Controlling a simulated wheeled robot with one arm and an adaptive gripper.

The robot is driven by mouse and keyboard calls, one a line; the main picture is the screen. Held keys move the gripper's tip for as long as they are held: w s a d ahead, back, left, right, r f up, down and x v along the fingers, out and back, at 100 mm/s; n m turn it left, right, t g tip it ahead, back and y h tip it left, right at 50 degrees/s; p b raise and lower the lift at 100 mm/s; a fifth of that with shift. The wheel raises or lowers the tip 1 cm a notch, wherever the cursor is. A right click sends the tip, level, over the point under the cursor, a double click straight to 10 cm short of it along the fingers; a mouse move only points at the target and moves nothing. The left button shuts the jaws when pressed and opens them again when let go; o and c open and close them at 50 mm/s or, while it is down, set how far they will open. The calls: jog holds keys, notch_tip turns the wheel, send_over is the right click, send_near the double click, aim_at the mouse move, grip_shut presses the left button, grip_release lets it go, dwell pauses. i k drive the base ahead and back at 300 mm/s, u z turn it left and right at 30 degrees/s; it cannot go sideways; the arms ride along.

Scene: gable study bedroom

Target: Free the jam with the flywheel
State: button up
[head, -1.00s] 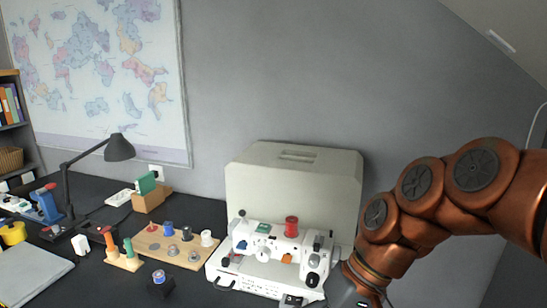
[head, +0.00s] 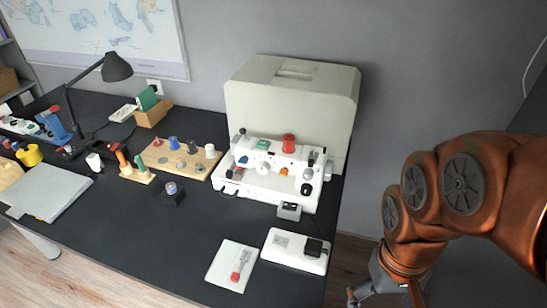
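A white sewing machine (head: 262,183) stands on the dark desk. It has a red spool (head: 288,143) on top and several coloured controls on its front. A grey round part at its right end (head: 327,171) looks like the flywheel; it is small and seen at an angle. The jam itself cannot be made out. My gripper (head: 368,296) is low at the bottom right, beyond the desk's right edge and apart from the machine. Its fingers are partly cut off by the frame, so its opening is unclear.
A pale case (head: 291,105) stands behind the machine. A white foot pedal (head: 296,251) and a white pad with a red-handled tool (head: 232,266) lie in front. A spool board (head: 182,158) and black lamp (head: 116,68) are left. The desk's front middle is clear.

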aim_at(329, 164)
jog(key=u, duration=0.3)
jog(key=k, duration=0.55)
jog(key=u, duration=0.45)
